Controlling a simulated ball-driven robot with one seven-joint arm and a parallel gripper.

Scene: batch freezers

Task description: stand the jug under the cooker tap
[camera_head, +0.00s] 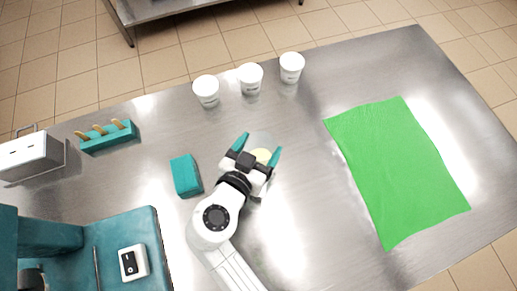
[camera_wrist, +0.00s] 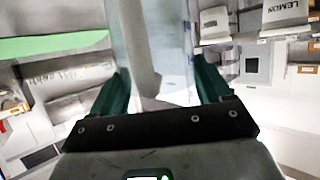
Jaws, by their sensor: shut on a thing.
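A clear jug with something pale yellow in it (camera_head: 263,154) is between the teal fingers of my gripper (camera_head: 260,148), over the middle of the steel table. In the wrist view the see-through jug (camera_wrist: 177,45) fills the space between the two fingers (camera_wrist: 160,85), and my gripper is shut on it. I cannot tell whether its base touches the table. A teal machine (camera_head: 125,225) at the lower left may be the cooker; its left part is cut off by the frame. I cannot make out its tap clearly.
Several objects stand on the steel table (camera_head: 300,215): three white tubs (camera_head: 250,78) at the back, a teal block (camera_head: 186,176), a teal holder with wooden-handled tools (camera_head: 106,137) and a white box (camera_head: 30,155). A green cloth (camera_head: 400,170) lies on the right. The table between cloth and gripper is clear.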

